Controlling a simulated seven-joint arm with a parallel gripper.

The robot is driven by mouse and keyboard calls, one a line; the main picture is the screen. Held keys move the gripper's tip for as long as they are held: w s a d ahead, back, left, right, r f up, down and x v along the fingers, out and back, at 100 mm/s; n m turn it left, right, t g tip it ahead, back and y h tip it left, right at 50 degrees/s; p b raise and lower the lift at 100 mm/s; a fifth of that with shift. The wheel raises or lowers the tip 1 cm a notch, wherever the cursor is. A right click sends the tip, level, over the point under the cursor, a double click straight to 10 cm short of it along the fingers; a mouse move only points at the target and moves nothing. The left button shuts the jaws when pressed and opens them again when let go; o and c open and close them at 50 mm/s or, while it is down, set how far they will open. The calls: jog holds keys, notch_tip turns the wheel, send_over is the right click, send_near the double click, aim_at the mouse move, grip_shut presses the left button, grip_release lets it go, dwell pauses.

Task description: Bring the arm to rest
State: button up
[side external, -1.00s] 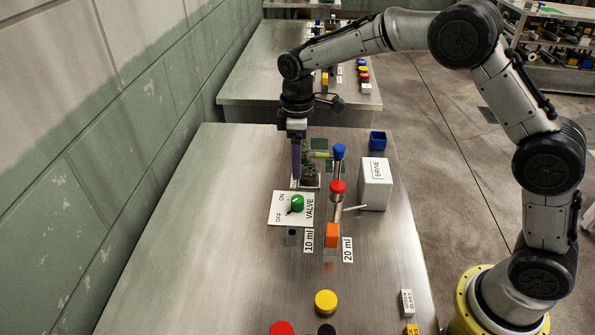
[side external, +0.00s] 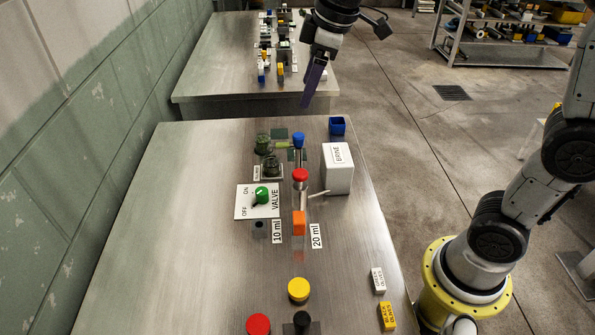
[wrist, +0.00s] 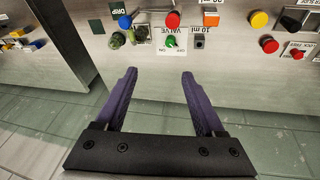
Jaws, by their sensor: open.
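My gripper (side external: 309,104) is raised above the far end of the near metal table (side external: 130,250), apart from everything on it. In the wrist view my gripper (wrist: 159,72) shows two purple fingers spread apart with nothing between them. The green valve knob (side external: 261,194) sits on its white plate marked ON, OFF and VALVE, and it also shows in the wrist view (wrist: 171,41). A red-topped part (side external: 300,175), a blue-topped part (side external: 299,139) and an orange block (side external: 299,222) stand to its right.
A white BRINE box (side external: 338,170) and a blue open box (side external: 337,126) stand at the right. Yellow (side external: 298,289) and red (side external: 258,324) round pieces lie nearer. A second table (side external: 215,75) stands behind. The near table's left side is bare.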

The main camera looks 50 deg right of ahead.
jog(key=s+d+r+m+t, duration=0.1)
jog(key=s+d+m+t, duration=0.15)
jog(key=s, duration=1.25)
jog(key=s+f+m, duration=0.4)
jog(key=s+f, duration=0.2)
jog(key=shift+s+d+f+m+g, duration=0.25)
jog(key=shift+s+f+m+g, duration=0.1)
jog(key=shift+f, duration=0.05)
